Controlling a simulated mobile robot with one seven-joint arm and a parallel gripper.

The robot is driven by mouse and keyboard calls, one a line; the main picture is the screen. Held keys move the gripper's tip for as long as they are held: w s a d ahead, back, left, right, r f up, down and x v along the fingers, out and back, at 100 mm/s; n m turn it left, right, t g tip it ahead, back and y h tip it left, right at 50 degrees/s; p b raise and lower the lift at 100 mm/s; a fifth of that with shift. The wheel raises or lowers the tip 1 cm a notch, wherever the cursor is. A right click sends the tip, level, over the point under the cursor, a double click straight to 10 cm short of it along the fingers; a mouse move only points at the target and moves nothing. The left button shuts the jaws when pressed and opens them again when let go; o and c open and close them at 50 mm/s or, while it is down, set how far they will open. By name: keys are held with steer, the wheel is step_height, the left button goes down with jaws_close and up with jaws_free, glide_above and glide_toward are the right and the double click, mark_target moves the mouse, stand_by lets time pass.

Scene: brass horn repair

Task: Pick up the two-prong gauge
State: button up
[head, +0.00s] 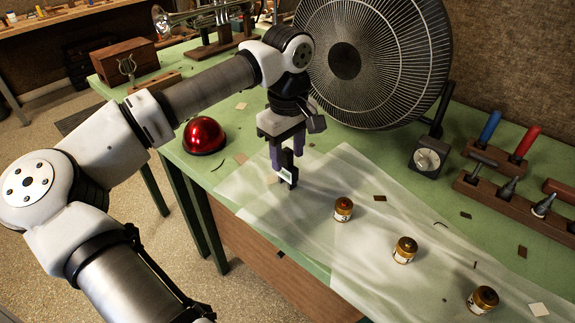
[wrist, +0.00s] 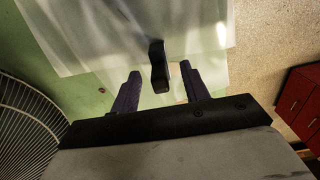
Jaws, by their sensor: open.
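A small dark upright piece with a pale face (head: 287,174), which looks like the two-prong gauge, is at my gripper's fingertips over the translucent sheet; its prongs cannot be made out. In the wrist view it is a black bar (wrist: 158,68) between the two purple fingers, with a visible gap on each side. My gripper (head: 286,160) is open and points down at it, its fingers apart on either side. The fingers also show in the wrist view (wrist: 160,72). Whether either finger touches the piece, and where its foot rests, cannot be told.
Three amber jars (head: 343,209) stand in a row on the translucent sheet (head: 330,270), right of my gripper. A large fan (head: 375,60) stands close behind. A red dome (head: 204,136) sits left. A wooden tool rack (head: 510,193) is at right. Dark scraps lie about the green bench.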

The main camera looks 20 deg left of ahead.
steer(key=shift+f, duration=1.35)
steer(key=shift+a, duration=0.1)
jaws_close()
steer(key=shift+r, duration=0.15)
